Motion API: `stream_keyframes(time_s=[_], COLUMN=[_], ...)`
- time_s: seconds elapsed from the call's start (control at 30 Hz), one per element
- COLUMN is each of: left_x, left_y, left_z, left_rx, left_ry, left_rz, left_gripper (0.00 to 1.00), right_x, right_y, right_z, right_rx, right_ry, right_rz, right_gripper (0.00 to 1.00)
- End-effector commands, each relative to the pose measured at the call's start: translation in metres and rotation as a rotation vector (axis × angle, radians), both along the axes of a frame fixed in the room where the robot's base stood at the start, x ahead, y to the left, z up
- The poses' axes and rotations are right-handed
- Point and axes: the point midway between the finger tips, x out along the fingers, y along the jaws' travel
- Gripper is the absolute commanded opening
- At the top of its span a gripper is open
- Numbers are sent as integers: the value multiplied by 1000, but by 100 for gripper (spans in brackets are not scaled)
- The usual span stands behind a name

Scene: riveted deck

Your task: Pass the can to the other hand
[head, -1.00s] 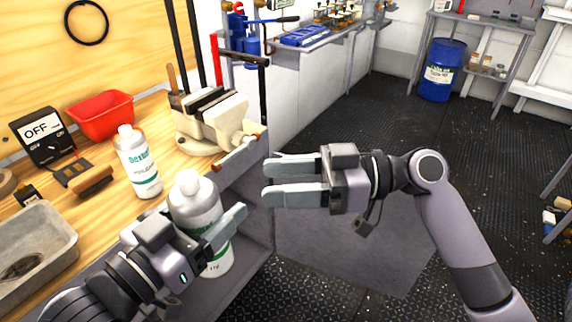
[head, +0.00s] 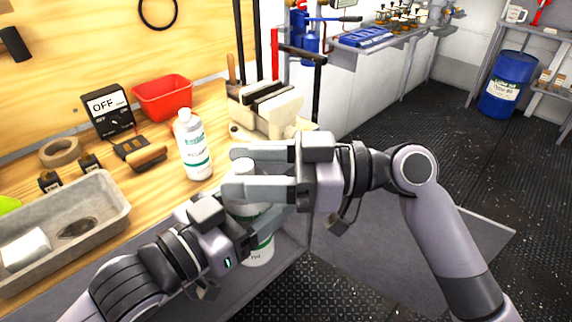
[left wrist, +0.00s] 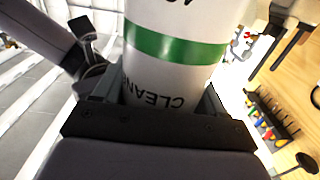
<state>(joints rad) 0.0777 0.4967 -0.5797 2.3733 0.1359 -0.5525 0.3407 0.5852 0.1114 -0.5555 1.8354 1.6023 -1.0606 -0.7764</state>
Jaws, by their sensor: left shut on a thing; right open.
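The can (head: 259,253) is a white bottle-shaped container with a green band, upright in my left gripper (head: 246,226). In the left wrist view the can (left wrist: 178,55) stands between the two fingers, with part of the word "CLEAN" showing. My right gripper (head: 238,169) is open, its two fingers pointing left at the can's upper part. The can's top shows between these fingers, and the lower finger covers part of its body. I cannot tell whether they touch the can.
A similar white bottle (head: 194,147) stands on the wooden bench behind. A vise (head: 270,107), a red bin (head: 163,97), an "OFF" box (head: 108,108) and a grey tray (head: 112,213) are also on the bench.

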Motion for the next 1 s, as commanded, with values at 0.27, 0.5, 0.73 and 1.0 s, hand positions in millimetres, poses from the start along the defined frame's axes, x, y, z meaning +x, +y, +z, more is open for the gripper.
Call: stream_keyframes(time_s=[0.27,0.5,0.73,1.0], left_x=[0,0,0,0], left_y=[0,0,0,1], left_z=[1,1,1,-1], left_rx=[-2,-2,-2,6], left_ry=[-4,-4,-4,1], left_rz=[0,0,-1,0], left_gripper=[27,27,97,100], right_x=[-1,-1,-1,-1], right_y=[11,11,10,10], right_z=[0,0,1,1], right_rx=[-1,0,2,2], right_ry=[-1,-1,-2,-2], right_rz=[0,0,-1,-1], right_gripper=[54,32,0,0])
